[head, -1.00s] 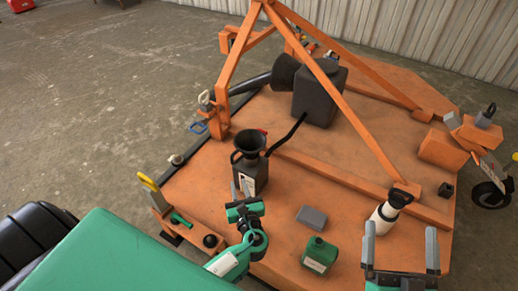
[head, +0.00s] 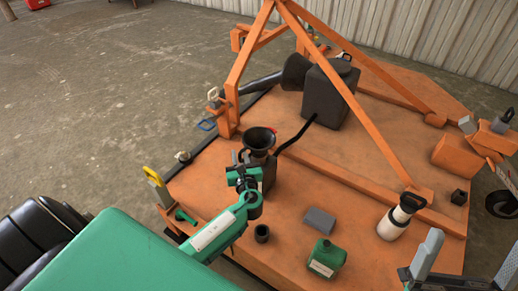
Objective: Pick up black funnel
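The black funnel (head: 260,137) has a wide round mouth and stands upright in the top of a dark jug (head: 269,174), with its spout hidden. My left gripper (head: 241,156) is just left of and below the funnel's mouth, in front of the jug. Its fingers look apart, with nothing seen between them. Whether it touches the funnel or jug cannot be told.
On the orange deck (head: 300,190) are a grey block (head: 319,220), a green bottle (head: 326,258), a white bottle with a black top (head: 393,222) and a small black cup (head: 262,233). A large black tank (head: 331,95) and slanted orange bars (head: 345,85) stand behind.

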